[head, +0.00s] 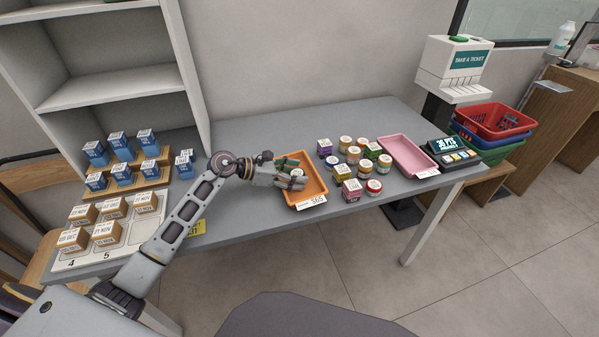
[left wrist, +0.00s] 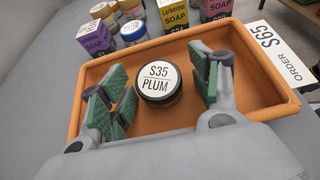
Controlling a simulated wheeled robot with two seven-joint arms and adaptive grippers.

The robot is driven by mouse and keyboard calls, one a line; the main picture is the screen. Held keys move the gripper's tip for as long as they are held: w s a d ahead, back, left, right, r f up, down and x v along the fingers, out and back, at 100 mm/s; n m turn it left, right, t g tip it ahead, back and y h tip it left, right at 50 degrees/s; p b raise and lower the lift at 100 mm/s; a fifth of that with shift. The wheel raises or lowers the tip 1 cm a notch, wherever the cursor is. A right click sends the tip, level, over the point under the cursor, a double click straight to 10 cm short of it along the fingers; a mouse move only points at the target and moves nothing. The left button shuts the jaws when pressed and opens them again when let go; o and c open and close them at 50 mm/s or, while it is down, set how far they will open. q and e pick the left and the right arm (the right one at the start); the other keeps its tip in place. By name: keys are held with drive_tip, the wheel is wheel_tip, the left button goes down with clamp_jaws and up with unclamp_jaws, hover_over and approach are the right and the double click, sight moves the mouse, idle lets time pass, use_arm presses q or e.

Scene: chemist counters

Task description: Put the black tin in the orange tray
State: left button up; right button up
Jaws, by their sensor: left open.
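The black tin (left wrist: 159,84) is a short dark round jar with a white top label reading "$35 PLUM". It stands upright inside the orange tray (left wrist: 258,92), on its floor. In the head view the orange tray (head: 316,187) lies on the counter with an "$65" order card at its front, and the tin is partly hidden by my gripper. My left gripper (head: 291,173) is over the tray. In the left wrist view its green-padded fingers (left wrist: 163,88) are open, one on each side of the tin, with visible gaps. My right gripper is not in view.
Several small jars and soap boxes (head: 351,190) stand right of the tray, close to it. A pink tray (head: 408,158) and a price display (head: 452,152) are farther right. Blue boxes and tan boxes (head: 107,232) stand at the left. Bare counter lies behind the tray.

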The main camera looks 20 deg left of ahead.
use_arm(q)
drive_tip(key=v, duration=0.9)
drive_tip(key=shift+a+r, duration=0.1)
drive_tip(key=shift+r, duration=0.1)
drive_tip(key=shift+s+a+r, duration=0.25)
drive_tip(key=shift+a+r, duration=0.05)
drive_tip(key=shift+a, duration=0.1)
